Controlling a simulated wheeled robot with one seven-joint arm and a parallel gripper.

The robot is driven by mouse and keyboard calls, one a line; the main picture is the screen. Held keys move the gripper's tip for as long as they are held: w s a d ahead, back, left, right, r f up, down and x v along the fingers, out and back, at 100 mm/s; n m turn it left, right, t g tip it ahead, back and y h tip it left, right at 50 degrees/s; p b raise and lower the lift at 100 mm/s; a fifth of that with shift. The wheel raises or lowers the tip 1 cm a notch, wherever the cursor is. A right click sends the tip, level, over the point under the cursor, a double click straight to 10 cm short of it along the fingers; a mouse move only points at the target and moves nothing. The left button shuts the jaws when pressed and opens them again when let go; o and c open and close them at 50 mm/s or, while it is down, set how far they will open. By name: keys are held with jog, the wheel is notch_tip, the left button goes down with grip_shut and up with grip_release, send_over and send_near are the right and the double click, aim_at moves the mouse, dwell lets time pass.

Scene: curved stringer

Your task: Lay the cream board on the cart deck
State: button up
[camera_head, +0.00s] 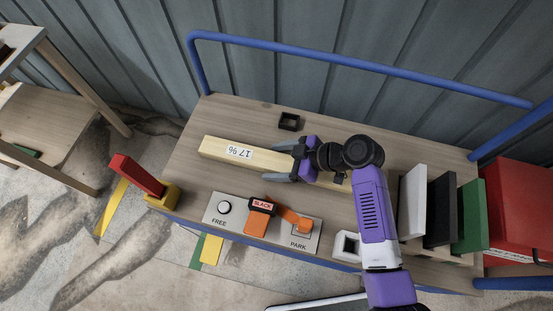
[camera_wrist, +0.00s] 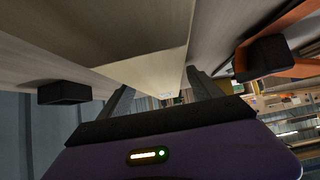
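The cream board (camera_head: 220,149), long and pale with a "17 96" label, lies lengthwise over the wooden cart deck (camera_head: 190,180) in the head view. My gripper (camera_head: 276,161) is over its middle, with one finger on each long side. In the wrist view the board (camera_wrist: 140,62) runs between the two dark fingers of my gripper (camera_wrist: 160,85). Whether the fingers press on it is not clear. The board's right part is partly hidden under my wrist. I cannot tell whether the board touches the deck.
A black square holder (camera_head: 289,121) sits behind the board. In front are a FREE/PARK panel (camera_head: 225,219) with an orange lever (camera_head: 290,216) and a white square socket (camera_head: 346,244). White (camera_head: 412,200), black (camera_head: 439,212) and green (camera_head: 470,215) plates stand at right. A blue rail (camera_head: 350,62) borders the back.

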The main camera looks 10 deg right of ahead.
jog(key=shift+r, duration=0.1)
jog(key=shift+d+r, duration=0.15)
jog(key=p+v, duration=0.1)
jog(key=v, duration=1)
jog(key=shift+s+d+r, duration=0.15)
jog(key=shift+d+r, duration=0.05)
jog(key=shift+d, duration=0.05)
